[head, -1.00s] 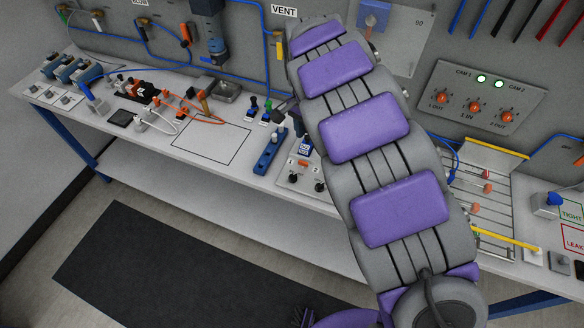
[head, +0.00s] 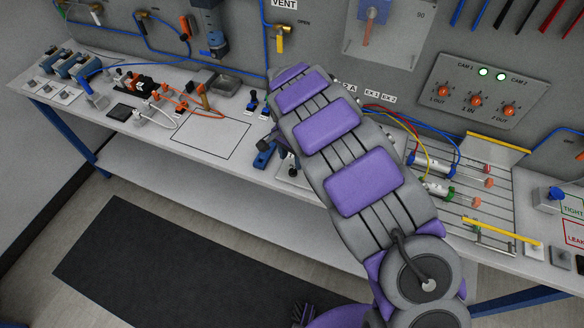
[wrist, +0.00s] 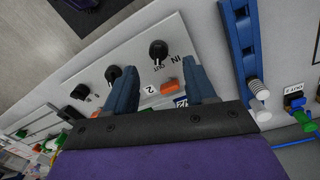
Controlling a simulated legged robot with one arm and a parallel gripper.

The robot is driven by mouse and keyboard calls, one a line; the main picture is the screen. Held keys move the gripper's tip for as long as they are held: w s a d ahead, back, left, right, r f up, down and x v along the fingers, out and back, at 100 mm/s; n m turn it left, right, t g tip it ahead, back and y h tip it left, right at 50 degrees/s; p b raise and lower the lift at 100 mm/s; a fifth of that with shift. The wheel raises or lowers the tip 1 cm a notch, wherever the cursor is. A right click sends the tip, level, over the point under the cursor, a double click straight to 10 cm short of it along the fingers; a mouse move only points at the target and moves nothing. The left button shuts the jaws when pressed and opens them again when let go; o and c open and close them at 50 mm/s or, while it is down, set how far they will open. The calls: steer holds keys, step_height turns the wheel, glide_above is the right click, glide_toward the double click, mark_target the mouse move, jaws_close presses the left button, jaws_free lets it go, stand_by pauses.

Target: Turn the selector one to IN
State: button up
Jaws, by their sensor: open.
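In the wrist view a light panel (wrist: 135,42) carries black selector knobs in a row. The knob nearest the IN and OUT labels (wrist: 158,50) lies just beyond my fingertips, a second knob (wrist: 113,73) is beside the left finger, and a third (wrist: 80,91) is farther left. Which one is selector one I cannot tell. My gripper (wrist: 162,68) is open, with blue fingers apart and no knob held. An orange part (wrist: 167,87) shows between the fingers. In the head view my arm hides most of the panel; one knob (head: 292,172) shows beside it.
A blue bar with pale round parts (wrist: 243,45) is right of the fingers. Cylinders and hoses (head: 450,170) are right of my arm.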

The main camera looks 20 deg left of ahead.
mark_target(292, 169)
steer(key=shift+d+f+b, duration=0.2)
steer(key=shift+f+b, duration=0.1)
steer(key=shift+f, duration=2.3)
steer(key=shift+c, duration=0.3)
jaws_close()
steer(key=shift+s+r+n+p, duration=0.1)
steer(key=shift+n+p, duration=0.2)
steer(key=shift+p, duration=0.05)
steer(key=n+p, duration=0.4)
steer(key=n, duration=0.1)
steer(key=shift+a+r+n+p, duration=0.1)
steer(key=shift+n+p, duration=0.2)
steer(key=n+p, duration=0.4)
steer(key=n, duration=0.1)
steer(key=shift+n+t+p, duration=0.3)
steer(key=shift+t+p, duration=0.05)
steer(key=shift+t, duration=0.05)
